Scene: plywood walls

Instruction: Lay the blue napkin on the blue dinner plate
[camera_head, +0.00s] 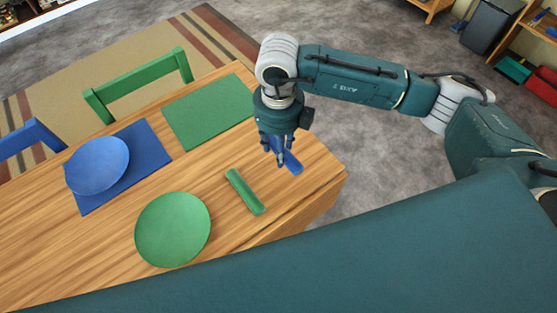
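The blue napkin (293,164) is a narrow rolled strip near the right end of the wooden table, partly hidden by my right gripper. My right gripper (280,157) points down at the napkin, with its fingertips around or against it. I cannot tell whether the fingers are closed on it, or whether it still touches the table. The blue dinner plate (97,165) is empty and lies on a blue placemat (150,145) at the left of the table. My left gripper is not in view.
A green rolled napkin (244,191) and a green plate (172,229) lie on the table (70,245) between the gripper and the near side. A green placemat (205,112) lies at the far side. Green (140,82) and blue (32,137) chairs stand beyond the far edge.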

